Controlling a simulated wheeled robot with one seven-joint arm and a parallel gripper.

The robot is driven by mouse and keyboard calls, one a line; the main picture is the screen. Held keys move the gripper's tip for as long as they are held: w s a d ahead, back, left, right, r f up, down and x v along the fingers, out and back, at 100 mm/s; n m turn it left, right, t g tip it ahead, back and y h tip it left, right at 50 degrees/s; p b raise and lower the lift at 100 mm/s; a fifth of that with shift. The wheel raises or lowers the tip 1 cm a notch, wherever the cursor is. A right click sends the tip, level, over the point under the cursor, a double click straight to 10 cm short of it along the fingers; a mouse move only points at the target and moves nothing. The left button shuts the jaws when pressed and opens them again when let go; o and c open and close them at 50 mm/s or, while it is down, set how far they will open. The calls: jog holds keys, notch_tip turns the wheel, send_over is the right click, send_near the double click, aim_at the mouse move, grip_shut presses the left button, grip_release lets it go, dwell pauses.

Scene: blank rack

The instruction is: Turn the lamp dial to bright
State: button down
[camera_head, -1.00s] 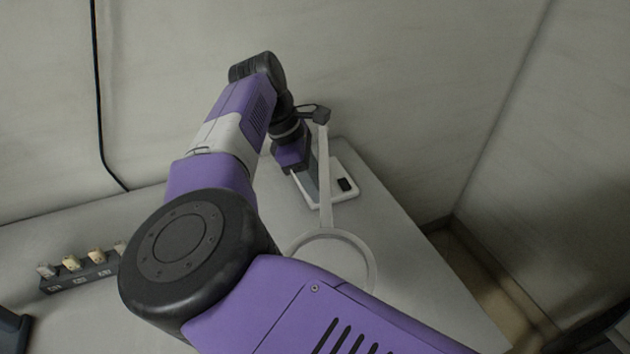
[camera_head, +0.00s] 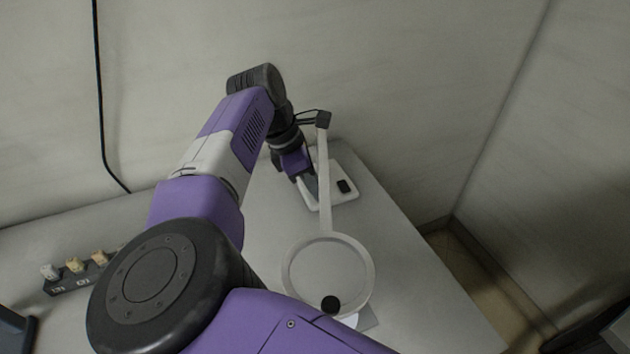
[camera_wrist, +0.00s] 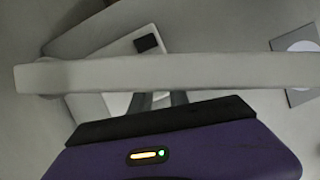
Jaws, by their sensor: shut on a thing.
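The lamp is a pale magnifier type with a white base (camera_head: 345,197), a straight grey arm (camera_head: 324,180) and a round ring head (camera_head: 369,275). The base (camera_wrist: 95,103) and the arm (camera_wrist: 230,71) also show in the wrist view, the arm crossing in front of my fingers. A small black block (camera_head: 344,186) sits on the base. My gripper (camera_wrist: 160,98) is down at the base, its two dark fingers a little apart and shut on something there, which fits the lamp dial. The dial itself is hidden by the fingers and the lamp arm.
A dark strip with several pale knobs (camera_head: 68,283) lies at the left. Walls stand behind and right; the table's right part is clear.

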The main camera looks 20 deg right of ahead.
dwell(0.3)
jog(key=c, duration=1.3)
grip_release()
jog(key=shift+o, duration=0.2)
jog(key=v, duration=0.7)
jog(key=shift+a+r, duration=0.2)
jog(key=shift+r, duration=0.15)
